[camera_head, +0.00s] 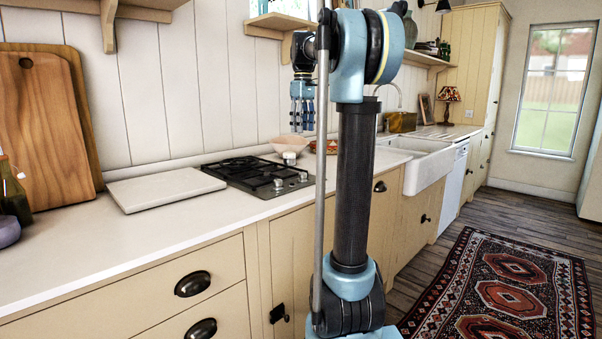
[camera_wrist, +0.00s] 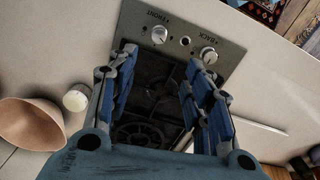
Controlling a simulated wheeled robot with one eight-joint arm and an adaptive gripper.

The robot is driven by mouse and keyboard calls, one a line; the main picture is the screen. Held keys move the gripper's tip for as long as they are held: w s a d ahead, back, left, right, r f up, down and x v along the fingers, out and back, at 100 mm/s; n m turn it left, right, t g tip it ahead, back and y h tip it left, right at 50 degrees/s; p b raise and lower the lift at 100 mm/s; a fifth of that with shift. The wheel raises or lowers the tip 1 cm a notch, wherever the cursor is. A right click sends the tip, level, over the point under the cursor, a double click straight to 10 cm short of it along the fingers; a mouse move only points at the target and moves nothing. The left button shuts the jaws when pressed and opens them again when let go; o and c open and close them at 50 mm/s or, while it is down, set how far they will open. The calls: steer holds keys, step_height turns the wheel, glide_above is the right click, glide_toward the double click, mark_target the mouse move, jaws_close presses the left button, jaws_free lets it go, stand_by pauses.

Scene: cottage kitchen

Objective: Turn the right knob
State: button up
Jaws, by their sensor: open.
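The dark cooktop (camera_head: 258,175) is set in the counter, with two light round knobs on its front strip. In the head view the right knob (camera_head: 303,177) is nearer the sink and the left knob (camera_head: 278,183) nearer the drawers. In the wrist view the order flips: the knob by the bowl side (camera_wrist: 159,35), marked FRONT, is at left, and the one marked BACK (camera_wrist: 209,56) is at right.
A shelf (camera_head: 278,23) is above. The white sink (camera_head: 430,165) is at right.

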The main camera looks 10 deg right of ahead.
mark_target(302, 173)
step_height(302, 173, down, 17)
steer(key=shift+w+f, duration=0.15)
stand_by(0.6)
